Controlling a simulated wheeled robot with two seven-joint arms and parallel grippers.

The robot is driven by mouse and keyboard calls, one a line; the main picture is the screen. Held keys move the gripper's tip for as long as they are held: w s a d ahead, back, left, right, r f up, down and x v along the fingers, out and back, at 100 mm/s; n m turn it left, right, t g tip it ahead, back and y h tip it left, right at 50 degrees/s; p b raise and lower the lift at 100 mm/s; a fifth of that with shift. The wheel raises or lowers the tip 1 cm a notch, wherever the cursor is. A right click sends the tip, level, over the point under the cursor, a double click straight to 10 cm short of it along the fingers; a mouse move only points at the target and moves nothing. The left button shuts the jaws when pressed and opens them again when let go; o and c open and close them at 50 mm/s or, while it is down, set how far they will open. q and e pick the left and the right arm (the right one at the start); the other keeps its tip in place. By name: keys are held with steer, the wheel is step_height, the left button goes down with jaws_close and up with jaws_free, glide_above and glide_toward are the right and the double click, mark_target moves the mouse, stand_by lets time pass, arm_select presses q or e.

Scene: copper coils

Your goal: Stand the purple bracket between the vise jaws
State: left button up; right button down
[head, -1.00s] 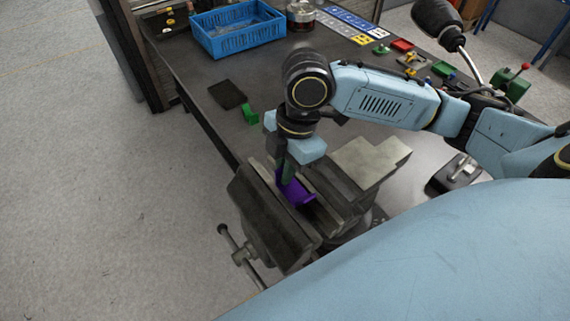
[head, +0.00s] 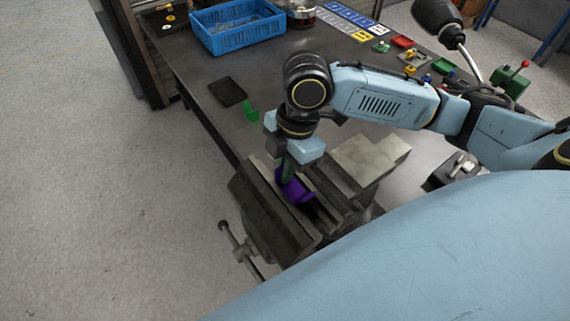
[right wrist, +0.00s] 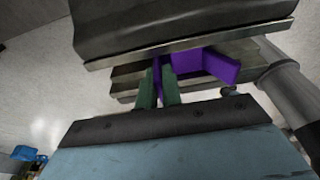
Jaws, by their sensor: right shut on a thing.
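The purple bracket (head: 297,190) is at the vise in the head view, in the gap between its two jaws. My right gripper (head: 287,171) reaches down from above and is shut on the bracket. In the right wrist view the green fingers (right wrist: 158,90) pinch an upright purple plate, and a wider part of the bracket (right wrist: 205,64) extends to the right between the jaws. The grey vise (head: 265,205) stands at the table's near edge with its jaws apart. Whether the bracket rests on the vise cannot be told. My left gripper is not in view.
A green bracket (head: 251,111) and a dark flat pad (head: 227,92) lie on the table left of my right arm. A blue crate (head: 238,43) is at the back. A lamp (head: 440,20) and small coloured parts are on the right. The vise handle (head: 229,236) sticks out left.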

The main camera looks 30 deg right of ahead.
steer(key=shift+f+p, duration=0.1)
steer(key=shift+p, duration=0.4)
stand_by(0.4)
steer(key=c, duration=1.5)
jaws_free()
steer(key=shift+r+p, duration=1.05)
steer(key=shift+r, duration=2.95)
